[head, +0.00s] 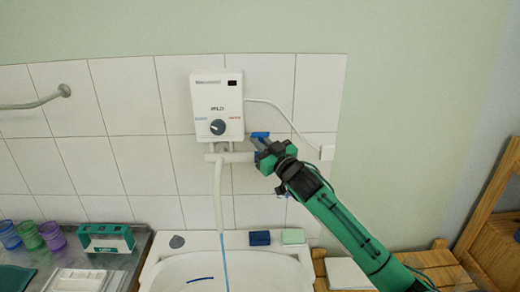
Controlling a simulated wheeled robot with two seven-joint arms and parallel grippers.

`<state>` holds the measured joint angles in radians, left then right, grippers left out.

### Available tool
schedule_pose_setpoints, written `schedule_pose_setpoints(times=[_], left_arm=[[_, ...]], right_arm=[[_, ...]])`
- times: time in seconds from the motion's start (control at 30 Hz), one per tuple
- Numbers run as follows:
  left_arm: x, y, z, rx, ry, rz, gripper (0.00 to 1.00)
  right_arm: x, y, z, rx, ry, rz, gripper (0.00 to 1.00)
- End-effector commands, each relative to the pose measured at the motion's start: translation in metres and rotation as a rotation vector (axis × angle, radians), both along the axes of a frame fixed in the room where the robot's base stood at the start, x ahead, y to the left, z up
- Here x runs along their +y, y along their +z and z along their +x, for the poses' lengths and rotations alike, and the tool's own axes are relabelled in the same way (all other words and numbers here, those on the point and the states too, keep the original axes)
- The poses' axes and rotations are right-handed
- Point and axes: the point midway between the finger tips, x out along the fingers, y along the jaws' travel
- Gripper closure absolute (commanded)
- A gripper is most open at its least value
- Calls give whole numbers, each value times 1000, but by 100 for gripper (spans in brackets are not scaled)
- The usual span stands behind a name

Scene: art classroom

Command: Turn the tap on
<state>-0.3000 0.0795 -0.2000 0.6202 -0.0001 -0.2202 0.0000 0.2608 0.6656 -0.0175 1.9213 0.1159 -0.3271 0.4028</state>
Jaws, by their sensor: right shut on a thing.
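The tap is a white pipe (236,157) below a white water heater (216,108) on the tiled wall. A long thin spout (217,195) hangs from it over the white sink (225,268). A thin blue stream (225,262) runs from the spout's end into the sink. A small blue handle (260,135) sits at the pipe's right end. My green and black right gripper (260,146) is shut on this handle and partly hides it. My left gripper is not in view.
A blue block (260,238) and a pale green block (293,236) lie on the sink's back rim. Coloured cups (29,235) and a green rack (105,239) stand on the counter at left. A wall rail (36,102) is at upper left. A wooden shelf (490,230) stands at right.

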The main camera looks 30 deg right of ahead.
Motion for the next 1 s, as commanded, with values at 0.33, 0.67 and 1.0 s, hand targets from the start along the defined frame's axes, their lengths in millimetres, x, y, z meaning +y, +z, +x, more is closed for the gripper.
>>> schedule_pose_setpoints(times=[0.33, 0.67, 1.0], left_arm=[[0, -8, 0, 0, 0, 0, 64], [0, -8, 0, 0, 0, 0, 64], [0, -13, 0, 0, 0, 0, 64]], right_arm=[[1, 1, -3, -34, -1, -20, 100], [1, 0, -2, -33, -1, -20, 70], [1, -5, -11, -31, 0, -20, 70]])
